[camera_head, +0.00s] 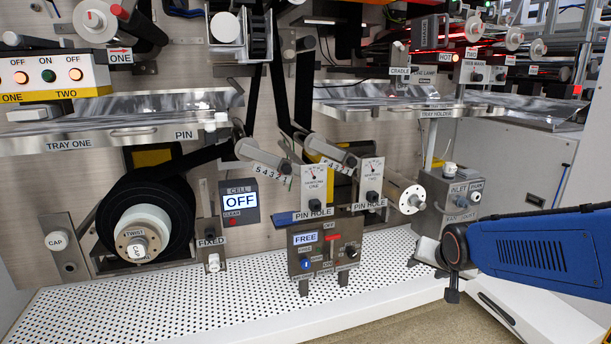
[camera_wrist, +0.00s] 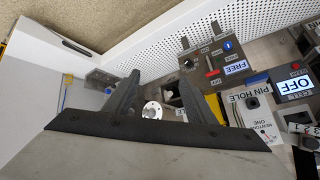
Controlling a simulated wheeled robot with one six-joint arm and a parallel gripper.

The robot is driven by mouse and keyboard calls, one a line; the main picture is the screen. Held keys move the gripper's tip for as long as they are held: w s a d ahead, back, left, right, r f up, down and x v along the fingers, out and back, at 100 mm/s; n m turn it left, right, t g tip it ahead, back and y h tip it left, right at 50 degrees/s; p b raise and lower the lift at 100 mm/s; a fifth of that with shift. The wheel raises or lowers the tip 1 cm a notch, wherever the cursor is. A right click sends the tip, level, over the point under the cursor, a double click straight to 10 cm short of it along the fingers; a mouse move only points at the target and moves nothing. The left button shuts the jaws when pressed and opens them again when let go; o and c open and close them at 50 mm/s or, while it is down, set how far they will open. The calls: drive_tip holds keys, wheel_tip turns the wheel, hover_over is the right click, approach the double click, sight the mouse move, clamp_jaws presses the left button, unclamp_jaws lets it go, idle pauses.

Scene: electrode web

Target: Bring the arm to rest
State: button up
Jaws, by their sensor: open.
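My arm (camera_head: 545,255), with a blue cover, reaches in from the right edge of the head view, its dark wrist end toward the middle. My gripper (camera_head: 438,270) is in front of the machine's lower right part, above the floor side of the white perforated deck. In the wrist view my gripper (camera_wrist: 160,80) shows two dark fingers spread apart with nothing between them. A pale round roller end (camera_wrist: 152,110) shows beyond the gap. The gripper appears apart from the machine parts.
A control box reading FREE (camera_head: 326,250) and the PIN HOLE gauges (camera_head: 313,187) stand left of my gripper. The perforated deck (camera_head: 200,300) is largely bare. A CELL display (camera_head: 239,201) reads OFF.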

drive_tip(key=s+a+r+n+g, duration=0.1)
drive_tip(key=s+n, duration=0.4)
drive_tip(key=s, duration=2)
drive_tip(key=a+g, duration=0.1)
drive_tip(key=g, duration=0.1)
drive_tip(key=shift+s+a+g+y, duration=0.15)
drive_tip(key=shift+s+g+y, duration=0.15)
